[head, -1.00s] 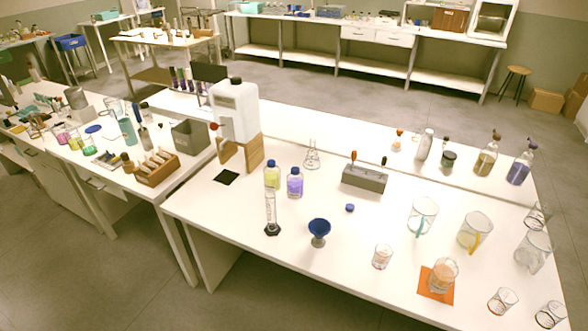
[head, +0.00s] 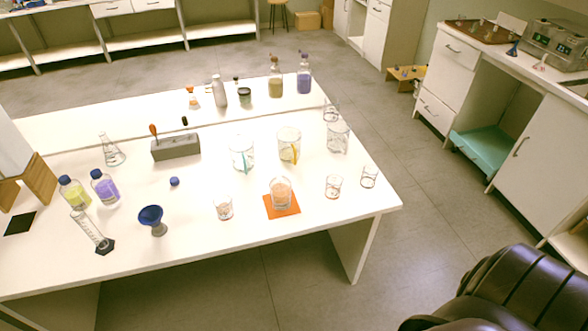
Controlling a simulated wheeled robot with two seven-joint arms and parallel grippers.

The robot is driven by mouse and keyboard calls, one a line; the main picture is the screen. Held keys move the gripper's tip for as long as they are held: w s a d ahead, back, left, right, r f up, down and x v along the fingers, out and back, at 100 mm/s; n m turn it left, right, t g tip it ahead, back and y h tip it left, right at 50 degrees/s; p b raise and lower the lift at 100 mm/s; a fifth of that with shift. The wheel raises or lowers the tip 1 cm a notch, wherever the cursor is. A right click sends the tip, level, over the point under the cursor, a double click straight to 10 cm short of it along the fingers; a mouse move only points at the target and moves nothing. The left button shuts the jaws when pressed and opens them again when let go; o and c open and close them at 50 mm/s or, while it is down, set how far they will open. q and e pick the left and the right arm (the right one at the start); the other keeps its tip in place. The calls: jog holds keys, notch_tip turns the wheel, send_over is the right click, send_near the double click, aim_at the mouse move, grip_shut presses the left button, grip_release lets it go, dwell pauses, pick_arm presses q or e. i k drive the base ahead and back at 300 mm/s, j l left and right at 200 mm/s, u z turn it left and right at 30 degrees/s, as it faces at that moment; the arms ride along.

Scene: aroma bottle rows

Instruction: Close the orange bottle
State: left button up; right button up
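A bottle of amber-brown liquid (head: 276,84) stands upright at the back right of the table, with a brown top. A small vessel with an orange top (head: 193,100) stands further left on the back strip. A glass beaker with orange contents (head: 281,194) stands on an orange mat (head: 270,212). A small blue cap (head: 174,181) lies loose on the table. A yellow-liquid bottle (head: 74,194) and a purple-liquid bottle (head: 104,187) stand at left with blue tops. Neither of my grippers is in view.
A purple bottle (head: 304,78) stands near the amber one. Open floor lies right of the table.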

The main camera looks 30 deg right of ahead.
aim_at(281, 186)
jog(key=z, duration=0.85)
